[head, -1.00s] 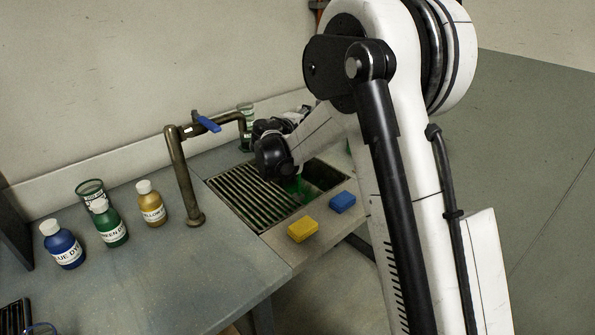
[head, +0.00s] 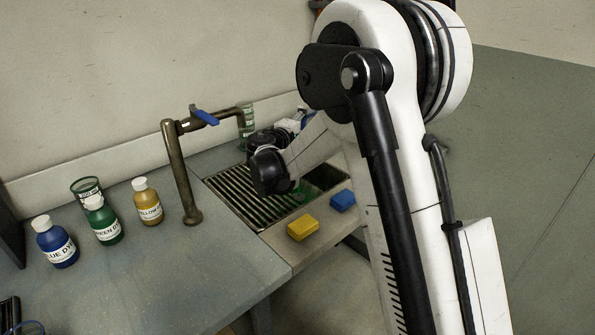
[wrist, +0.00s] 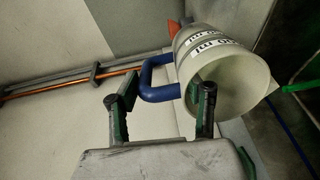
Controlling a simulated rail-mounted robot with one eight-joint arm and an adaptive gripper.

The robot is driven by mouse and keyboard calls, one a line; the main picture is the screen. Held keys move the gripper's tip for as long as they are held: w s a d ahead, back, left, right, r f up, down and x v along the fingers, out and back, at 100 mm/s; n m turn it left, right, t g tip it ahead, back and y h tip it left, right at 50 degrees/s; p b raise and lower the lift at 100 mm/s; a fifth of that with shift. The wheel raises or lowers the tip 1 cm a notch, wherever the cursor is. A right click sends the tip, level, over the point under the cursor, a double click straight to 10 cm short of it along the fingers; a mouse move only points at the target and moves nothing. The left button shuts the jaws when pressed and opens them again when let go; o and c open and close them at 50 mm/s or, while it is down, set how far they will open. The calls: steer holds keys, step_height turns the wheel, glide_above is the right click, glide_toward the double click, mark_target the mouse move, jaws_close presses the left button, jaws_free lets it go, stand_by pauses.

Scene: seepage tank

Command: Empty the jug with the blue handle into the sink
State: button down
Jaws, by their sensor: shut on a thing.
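The jug (wrist: 232,80) is pale with dark printed marks and a blue handle (wrist: 150,76), clearest in the wrist view. My gripper (wrist: 158,92) is shut on the jug at its handle side; the exact contact is hard to see. The jug is tipped with its open mouth toward the wrist camera, and the part of its inside that shows is pale, with no liquid visible. In the head view my arm's dark end is over the sink (head: 242,208), largely hiding the jug. Green shows in the sink's open part.
A brass tap (head: 178,170) with a blue lever stands left of the sink. Blue (head: 58,245), green (head: 104,222) and yellow (head: 148,204) dye bottles and a green-marked beaker (head: 86,187) stand farther left. Yellow (head: 302,227) and blue (head: 343,200) sponges lie on the front edge.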

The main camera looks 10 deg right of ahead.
steer(key=shift+s+a+f+b, duration=0.15)
steer(key=shift+s+a+b, duration=0.05)
steer(key=shift+b, duration=0.2)
